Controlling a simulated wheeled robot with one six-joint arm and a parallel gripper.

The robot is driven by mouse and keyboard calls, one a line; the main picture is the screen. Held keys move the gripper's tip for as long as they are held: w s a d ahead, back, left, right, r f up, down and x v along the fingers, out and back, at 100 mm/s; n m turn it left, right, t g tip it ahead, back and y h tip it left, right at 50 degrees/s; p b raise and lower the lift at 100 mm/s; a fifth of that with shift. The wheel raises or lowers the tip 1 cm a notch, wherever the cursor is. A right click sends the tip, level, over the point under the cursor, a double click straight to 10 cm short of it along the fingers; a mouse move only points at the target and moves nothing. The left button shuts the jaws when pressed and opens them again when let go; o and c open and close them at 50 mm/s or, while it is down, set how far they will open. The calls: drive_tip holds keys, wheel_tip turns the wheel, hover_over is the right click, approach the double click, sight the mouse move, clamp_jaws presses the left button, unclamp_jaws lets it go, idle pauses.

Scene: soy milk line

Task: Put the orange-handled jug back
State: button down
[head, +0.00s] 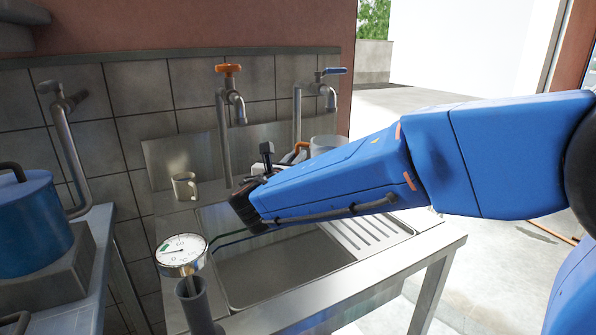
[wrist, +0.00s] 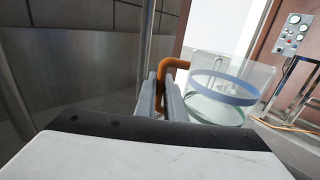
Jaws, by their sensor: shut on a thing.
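The jug (wrist: 222,92) is clear, with a blue band around it and an orange handle (wrist: 172,64). In the wrist view it is right of the fingers, looking roughly upright. My gripper (wrist: 161,98) is shut on the orange handle, with one finger on either side. In the head view, only the jug's upper part (head: 325,141) and a bit of the handle show behind my blue arm, near the back of the sink counter. The jug's base is hidden there, so I cannot tell whether it touches the counter.
A steel sink (head: 285,268) has a ribbed drainboard (head: 372,235) at its right. An orange-handled tap (head: 232,95) and a blue-handled tap (head: 325,92) rise behind. A metal mug (head: 185,186) stands at the back left. A dial gauge (head: 181,254) and blue pot (head: 32,225) are left.

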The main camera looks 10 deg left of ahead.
drive_tip(key=shift+f, duration=1.75)
drive_tip(key=shift+f, duration=0.15)
drive_tip(key=c, duration=1.8)
unclamp_jaws()
drive_tip(key=shift+c, duration=0.2)
drive_tip(key=shift+s+r, duration=0.15)
drive_tip(key=shift+r, duration=0.05)
drive_tip(key=s+a, duration=0.2)
drive_tip(key=s, duration=0.9)
drive_tip(key=shift+s+a, duration=0.15)
drive_tip(key=shift+s, duration=0.15)
